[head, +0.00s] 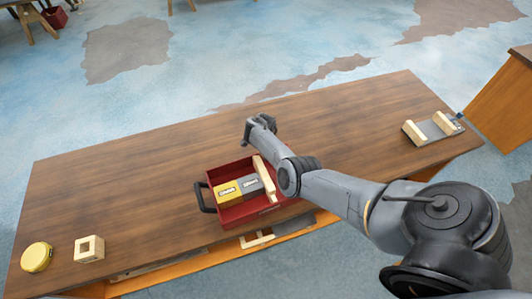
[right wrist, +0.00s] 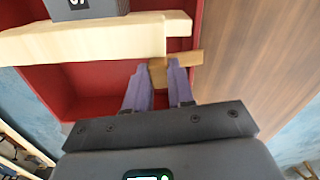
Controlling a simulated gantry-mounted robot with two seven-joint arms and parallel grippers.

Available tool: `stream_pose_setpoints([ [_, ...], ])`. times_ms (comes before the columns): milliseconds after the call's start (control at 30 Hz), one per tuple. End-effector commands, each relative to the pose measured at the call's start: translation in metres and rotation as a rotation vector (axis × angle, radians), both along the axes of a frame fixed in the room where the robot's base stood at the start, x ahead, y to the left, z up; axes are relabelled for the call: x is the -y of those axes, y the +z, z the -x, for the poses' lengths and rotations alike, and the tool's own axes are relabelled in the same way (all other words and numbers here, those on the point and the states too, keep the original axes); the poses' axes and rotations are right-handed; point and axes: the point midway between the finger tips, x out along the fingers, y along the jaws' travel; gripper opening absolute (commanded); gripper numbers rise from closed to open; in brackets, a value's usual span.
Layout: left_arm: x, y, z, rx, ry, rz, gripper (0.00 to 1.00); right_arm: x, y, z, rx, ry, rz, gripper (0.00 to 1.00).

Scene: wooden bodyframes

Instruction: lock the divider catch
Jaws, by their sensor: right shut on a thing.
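A red box (head: 243,218) with a black handle (head: 204,197) stands at the table's front edge. A pale wooden divider (head: 265,178) crosses it. In the right wrist view, the divider (right wrist: 80,40) runs across the picture and its end meets the red wall (right wrist: 196,25). A small tan wooden catch (right wrist: 187,60) lies by that end, reaching over the wall. My right gripper (right wrist: 158,82) is shut on the catch, one finger on each side. In the head view my arm hides the fingers and the catch. My left gripper is not in view.
Yellow and grey blocks (head: 228,191) lie in the box left of the divider. A yellow tin (head: 37,257) and a hollow wooden block (head: 89,249) are at the table's left end. A grey plate with wooden blocks (head: 431,127) lies at the right. The table's back left is clear.

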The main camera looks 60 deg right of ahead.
Motion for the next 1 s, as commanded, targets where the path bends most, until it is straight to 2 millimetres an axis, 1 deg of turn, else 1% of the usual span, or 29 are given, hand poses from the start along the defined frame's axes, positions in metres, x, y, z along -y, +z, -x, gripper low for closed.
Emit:
stream_pose_setpoints([
  [200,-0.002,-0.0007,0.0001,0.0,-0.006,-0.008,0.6,-0.0012,0.0002,-0.0007,0.0,-0.03,0.0,0.0],
  [567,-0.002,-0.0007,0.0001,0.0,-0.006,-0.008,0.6,-0.0012,0.0002,-0.0008,0.0,-0.031,0.0,0.0],
  [600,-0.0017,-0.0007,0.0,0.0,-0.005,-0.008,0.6,-0.0012,0.0002,-0.0008,0.0,-0.031,0.0,0.29],
  [733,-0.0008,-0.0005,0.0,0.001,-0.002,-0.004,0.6,-0.0011,0.0002,-0.0008,0.0,-0.03,0.0,0.49],
  [1000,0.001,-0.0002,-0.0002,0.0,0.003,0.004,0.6,-0.001,0.0004,-0.0006,0.0,-0.03,0.0,0.49],
])
